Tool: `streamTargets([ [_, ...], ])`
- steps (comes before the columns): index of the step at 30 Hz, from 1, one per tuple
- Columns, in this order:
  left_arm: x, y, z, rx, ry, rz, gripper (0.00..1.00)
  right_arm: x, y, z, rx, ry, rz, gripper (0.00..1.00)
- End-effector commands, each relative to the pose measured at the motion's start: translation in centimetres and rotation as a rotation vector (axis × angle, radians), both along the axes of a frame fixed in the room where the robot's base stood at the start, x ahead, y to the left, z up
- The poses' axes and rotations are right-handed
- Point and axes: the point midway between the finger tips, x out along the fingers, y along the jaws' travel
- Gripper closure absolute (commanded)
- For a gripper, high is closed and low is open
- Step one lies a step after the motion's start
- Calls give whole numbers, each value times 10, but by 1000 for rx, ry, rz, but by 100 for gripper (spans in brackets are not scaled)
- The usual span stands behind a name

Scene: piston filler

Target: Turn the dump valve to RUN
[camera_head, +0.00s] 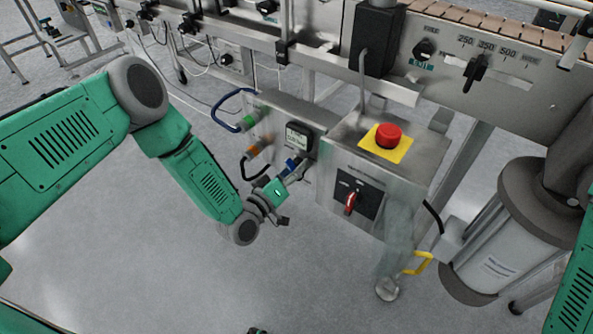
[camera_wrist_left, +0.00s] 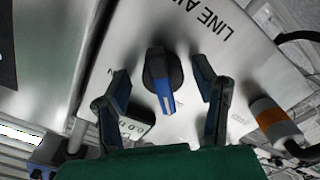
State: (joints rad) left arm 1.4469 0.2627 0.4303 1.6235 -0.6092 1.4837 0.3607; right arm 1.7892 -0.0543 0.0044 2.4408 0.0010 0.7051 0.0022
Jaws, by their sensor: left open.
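The dump valve is a round black knob with a blue handle (camera_wrist_left: 162,82) on a metal panel lettered "LINE AI…", upside down in the left wrist view. Its blue handle points toward the bottom of that view. In the head view a bit of blue (camera_head: 291,164) shows below the pressure display (camera_head: 299,138). My left gripper (camera_head: 289,187) is at this panel, open. In the wrist view its fingers (camera_wrist_left: 161,74) stand on either side of the knob, with gaps visible; contact is not seen. A letter "N" shows beside the left finger. My right gripper is not seen.
Right of the valve panel is a control box with a red emergency button (camera_head: 388,136) on yellow and a red rotary switch (camera_head: 350,203). Hose fittings, one green (camera_head: 250,121) and one orange (camera_head: 256,148), stick out left of the panel. The conveyor frame runs behind.

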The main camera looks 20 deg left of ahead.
Motion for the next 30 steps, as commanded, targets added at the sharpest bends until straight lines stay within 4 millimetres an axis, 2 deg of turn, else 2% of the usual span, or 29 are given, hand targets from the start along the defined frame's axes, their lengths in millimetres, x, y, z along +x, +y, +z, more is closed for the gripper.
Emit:
streamTargets([
  [11, 6, -1, 0, 0, 1, 1, 46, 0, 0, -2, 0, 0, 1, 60],
  [12, 6, -1, 0, 0, 1, 1, 60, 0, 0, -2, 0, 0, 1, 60],
  [15, 6, -1, 0, 1, 1, 1, 94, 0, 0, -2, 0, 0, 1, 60],
  [23, 6, -1, -1, 8, 1, -1, 94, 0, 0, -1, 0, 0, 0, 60],
  [30, 5, -3, -1, 81, -23, -4, 94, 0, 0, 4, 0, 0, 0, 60],
])
